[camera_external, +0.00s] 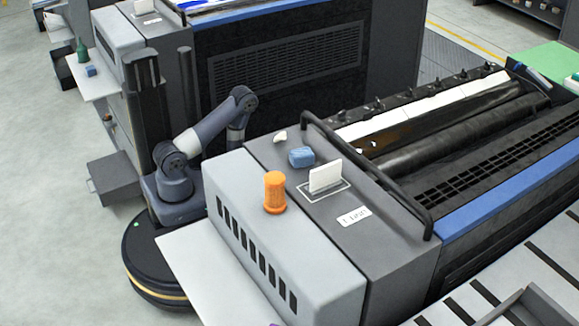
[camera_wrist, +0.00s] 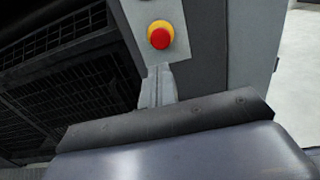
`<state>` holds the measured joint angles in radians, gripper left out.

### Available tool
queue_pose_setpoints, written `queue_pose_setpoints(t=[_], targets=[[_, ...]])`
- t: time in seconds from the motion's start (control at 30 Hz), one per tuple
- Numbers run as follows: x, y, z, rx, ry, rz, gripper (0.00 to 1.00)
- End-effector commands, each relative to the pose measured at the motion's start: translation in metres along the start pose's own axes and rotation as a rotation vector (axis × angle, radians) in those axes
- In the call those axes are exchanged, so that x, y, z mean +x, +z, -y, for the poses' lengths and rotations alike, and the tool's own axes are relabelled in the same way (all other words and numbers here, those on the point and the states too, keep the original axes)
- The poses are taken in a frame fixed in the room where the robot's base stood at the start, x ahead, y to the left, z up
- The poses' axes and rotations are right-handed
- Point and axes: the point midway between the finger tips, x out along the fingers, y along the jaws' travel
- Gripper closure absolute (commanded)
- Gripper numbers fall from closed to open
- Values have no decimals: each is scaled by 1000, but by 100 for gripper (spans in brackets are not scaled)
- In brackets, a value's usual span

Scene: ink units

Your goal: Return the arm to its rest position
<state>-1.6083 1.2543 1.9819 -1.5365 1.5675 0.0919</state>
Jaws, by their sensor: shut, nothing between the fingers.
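My arm (camera_external: 212,122) rises from my round base, reaches up to the right, and bends down at its far joint. The end of the arm drops behind the light grey ink unit, so its fingers are hidden in the outside view. In the wrist view my gripper (camera_wrist: 157,86) is shut, with its slim grey fingers together and nothing between them. Beyond the fingertips is a red button on a yellow ring (camera_wrist: 161,35), set on a light panel. I cannot tell the exact gap between them.
The ink unit (camera_external: 300,262) carries an orange jar (camera_external: 275,192), a blue block (camera_external: 301,157), a white card (camera_external: 325,176) and a black rail (camera_external: 365,165). A dark vented machine (camera_external: 285,75) stands behind my arm. Open floor (camera_external: 50,200) lies to the left.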

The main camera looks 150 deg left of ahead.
Motion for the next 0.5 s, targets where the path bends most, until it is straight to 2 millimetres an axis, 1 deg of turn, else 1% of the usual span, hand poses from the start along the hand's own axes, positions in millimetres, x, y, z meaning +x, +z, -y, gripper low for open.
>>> queue_pose_setpoints(t=[0.03, 0.5], targets=[[7, -1, 1, 1, -5, 0, 100], [67, -1, 1, 2, -4, 0, 100]])
